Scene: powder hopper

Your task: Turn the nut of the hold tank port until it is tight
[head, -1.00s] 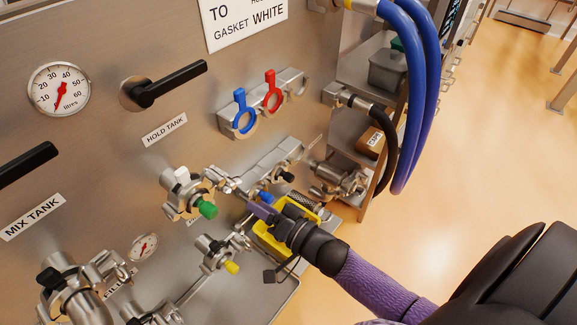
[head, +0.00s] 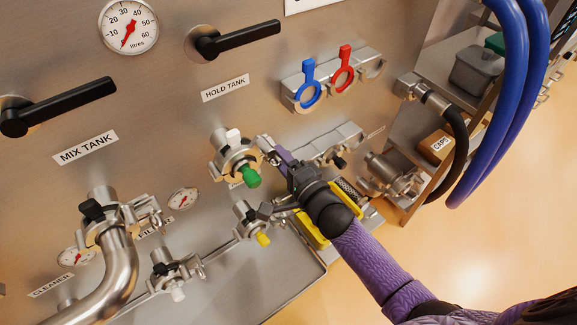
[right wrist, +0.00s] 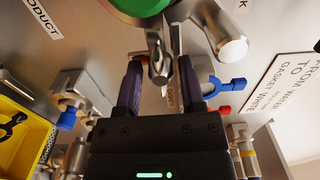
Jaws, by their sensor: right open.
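The hold tank port (head: 229,160) sits on the steel panel below the HOLD TANK label, with a clamp around it and a green knob (head: 251,177) in front. Its nut (head: 266,145) is a small metal wing piece at the clamp's right side. My right gripper (head: 277,153) is at the nut, reaching in from the lower right. In the right wrist view, the two fingers of my open gripper (right wrist: 160,75) stand on either side of the metal nut (right wrist: 158,65). I cannot tell whether either finger touches it. My left gripper is not in view.
A yellow holder (head: 312,230) lies below my right wrist. A smaller port with a yellow knob (head: 263,240) is at lower left of it. Blue and red rings (head: 310,92) hang on a rack above. Blue hoses (head: 515,90) hang at the right.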

